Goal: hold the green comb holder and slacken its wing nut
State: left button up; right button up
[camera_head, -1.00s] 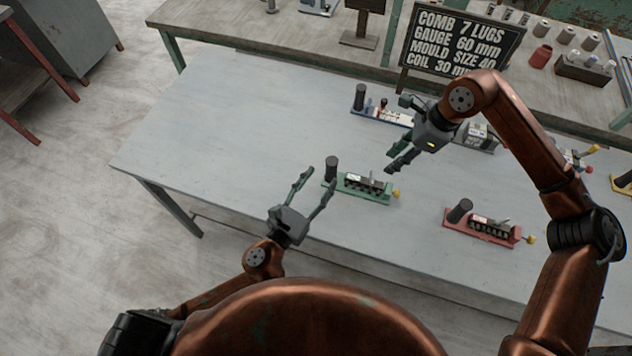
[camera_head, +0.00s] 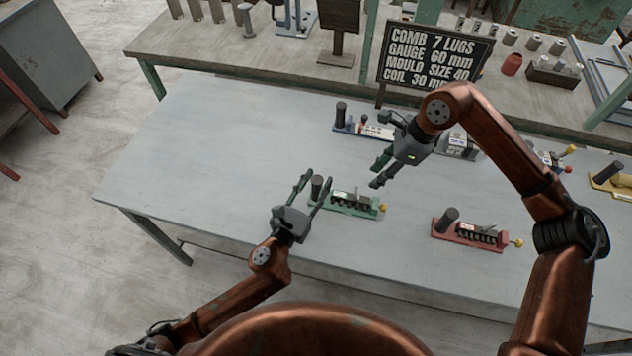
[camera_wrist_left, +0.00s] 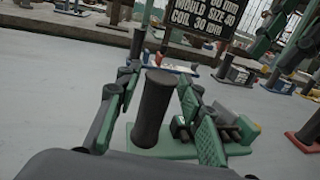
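The green comb holder (camera_head: 345,208) lies on the grey table, with a dark upright cylindrical handle (camera_head: 317,188) at its left end. Its yellow wing nut (camera_head: 382,207) is at the right end. My left gripper (camera_head: 315,178) is open at the handle. In the left wrist view the handle (camera_wrist_left: 154,108) stands between the two spread fingers, with a gap visible at the left finger; contact on the right cannot be told. My right gripper (camera_head: 377,174) is open and empty, above the table behind the green holder.
A red comb holder (camera_head: 468,236) lies to the right, a blue one (camera_head: 360,128) behind, and a yellow one (camera_head: 612,178) at the far right. A black sign (camera_head: 432,55) stands at the back, reading comb 7 lugs, gauge 60 mm. The table's left part is clear.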

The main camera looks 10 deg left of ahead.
aim_at(358, 196)
pick_arm(q)
grip_shut()
dwell(0.3)
pick_arm(e)
jog(key=shift+c, duration=0.7)
jog(key=s+a+r+m+h, duration=0.1)
jog(key=a+r+m+h, duration=0.25)
jog(key=m, duration=1.25)
jog(key=shift+h, duration=0.25)
jog(key=f, duration=1.2)
jog(key=shift+s+a+f, duration=0.2)
jog(key=shift+a+f, duration=0.05)
jog(key=shift+f, duration=0.1)
